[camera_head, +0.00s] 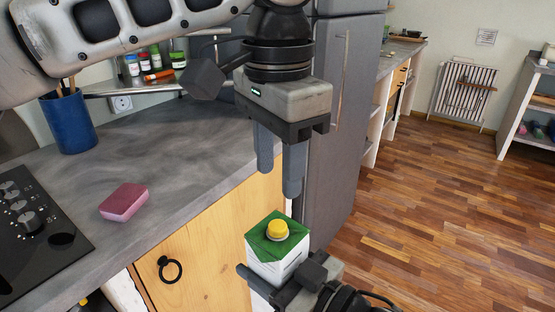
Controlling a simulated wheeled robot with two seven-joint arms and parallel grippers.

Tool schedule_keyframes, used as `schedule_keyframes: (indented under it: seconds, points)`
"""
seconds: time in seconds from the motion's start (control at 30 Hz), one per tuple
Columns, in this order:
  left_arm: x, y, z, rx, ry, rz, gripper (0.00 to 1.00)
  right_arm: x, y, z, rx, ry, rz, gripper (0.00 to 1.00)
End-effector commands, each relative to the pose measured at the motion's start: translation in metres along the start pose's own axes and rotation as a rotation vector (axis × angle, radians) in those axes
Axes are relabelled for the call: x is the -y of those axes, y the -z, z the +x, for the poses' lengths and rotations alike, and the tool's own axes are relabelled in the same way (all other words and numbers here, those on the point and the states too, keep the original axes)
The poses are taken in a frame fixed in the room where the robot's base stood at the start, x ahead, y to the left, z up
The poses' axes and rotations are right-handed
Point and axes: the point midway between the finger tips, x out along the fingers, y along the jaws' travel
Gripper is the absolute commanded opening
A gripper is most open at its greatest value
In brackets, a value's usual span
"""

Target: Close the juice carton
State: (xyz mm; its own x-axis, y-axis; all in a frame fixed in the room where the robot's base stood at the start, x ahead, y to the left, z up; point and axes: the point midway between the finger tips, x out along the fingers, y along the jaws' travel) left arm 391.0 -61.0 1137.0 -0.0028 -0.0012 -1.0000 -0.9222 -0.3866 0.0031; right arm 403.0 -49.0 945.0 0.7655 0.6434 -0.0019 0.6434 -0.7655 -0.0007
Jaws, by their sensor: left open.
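The juice carton (271,251) is white with a green top and stands upright, low in the middle of the view, in front of the counter. A yellow cap (277,230) sits on its top; whether it is tight I cannot tell. My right gripper (278,283) comes in from below, with one finger on each side of the carton, and is shut on it. The carton's lower part is hidden behind this gripper. My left gripper (279,178) hangs above the cap, fingers pointing down, open and empty, clear of the carton.
The grey counter (190,145) holds a pink sponge (123,202), a blue utensil pot (68,122) and a black hob (30,235). A wooden cabinet door (205,255) is below. A grey fridge (335,120) stands just behind the grippers. The wooden floor on the right is clear.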

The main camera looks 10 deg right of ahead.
Motion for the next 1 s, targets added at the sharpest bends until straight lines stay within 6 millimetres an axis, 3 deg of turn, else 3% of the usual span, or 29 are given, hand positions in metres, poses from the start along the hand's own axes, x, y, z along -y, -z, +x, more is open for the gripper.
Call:
schedule_keyframes:
  seconds: [0.27, 0.7, 1.0]
  points:
    - [0.0, 0.0, 0.009, 0.003, 0.001, 0.002, 0.43, 0.0, 0.005, 0.0, -0.012, 0.002, -0.002, 0.0]
    - [0.0, -0.001, 0.07, 0.003, 0.001, 0.004, 0.43, 0.0, 0.005, 0.0, -0.012, 0.002, -0.002, 0.0]
    - [0.0, -0.001, 0.08, 0.001, 0.001, 0.005, 0.43, 0.0, 0.005, 0.0, -0.012, 0.002, -0.002, 0.0]
